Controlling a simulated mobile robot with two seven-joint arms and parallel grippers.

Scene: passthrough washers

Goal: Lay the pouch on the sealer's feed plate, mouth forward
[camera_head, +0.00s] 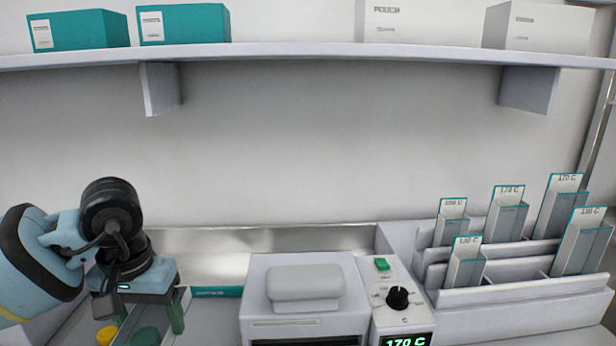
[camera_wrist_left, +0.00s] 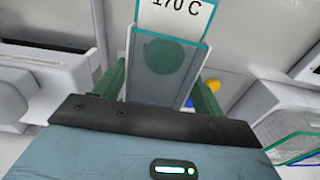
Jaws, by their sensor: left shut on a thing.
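My left gripper (camera_head: 140,314) is at the lower left of the head view, pointing down, left of the sealer (camera_head: 258,300). In the left wrist view it (camera_wrist_left: 162,86) is shut on a clear pouch (camera_wrist_left: 158,84) with teal edges and a white "170 C" tag (camera_wrist_left: 177,14). A green disc shows through or in the pouch; I cannot tell which. The sealer has a pale rounded lid block (camera_head: 304,284), a black knob (camera_head: 397,298) and a display reading 170 C (camera_head: 407,341). Its feed plate cannot be made out. My right gripper is not in view.
A stepped rack (camera_head: 510,294) at right holds several tagged pouches (camera_head: 508,216). A shelf (camera_head: 330,52) with teal and white boxes runs above.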

